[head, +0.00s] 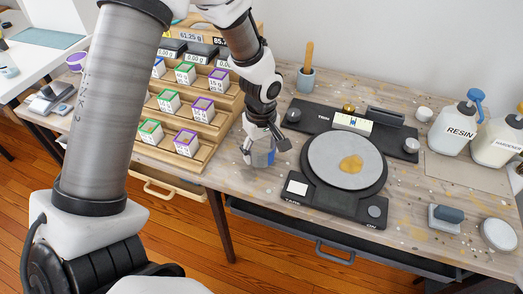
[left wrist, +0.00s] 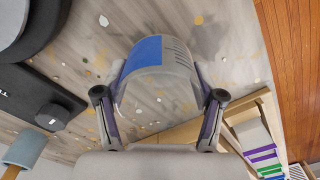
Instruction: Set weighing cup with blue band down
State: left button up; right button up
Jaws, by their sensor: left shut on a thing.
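The weighing cup with the blue band (head: 263,157) is a clear grey cup at the left of the scale in the head view. In the left wrist view the cup (left wrist: 158,82) fills the middle, with its blue band showing on one side. My left gripper (head: 266,143) is shut on the cup, one finger on each side; the fingers also show in the left wrist view (left wrist: 160,103). The cup is over the wooden table (head: 248,185), near its front edge. I cannot tell whether its base touches the table. My right gripper is not in view.
A round-plated scale (head: 328,150) with an amber spill (head: 351,164) stands right of the cup. A tiered wooden rack (head: 207,134) with small labelled boxes stands left. Resin (head: 455,125) and hardener (head: 497,140) bottles stand far right. Little bare table separates cup and scale.

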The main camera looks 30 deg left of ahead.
pick_arm(q)
jog(key=shift+w+f, duration=0.1)
jog(key=shift+f, duration=0.35)
jog(key=o, duration=1.1)
jog(key=shift+c, duration=0.2)
jog(key=shift+r, duration=0.45)
notch_tip(320, 180, up, 12)
jog(key=p, duration=0.1)
jog(key=shift+f, duration=0.25)
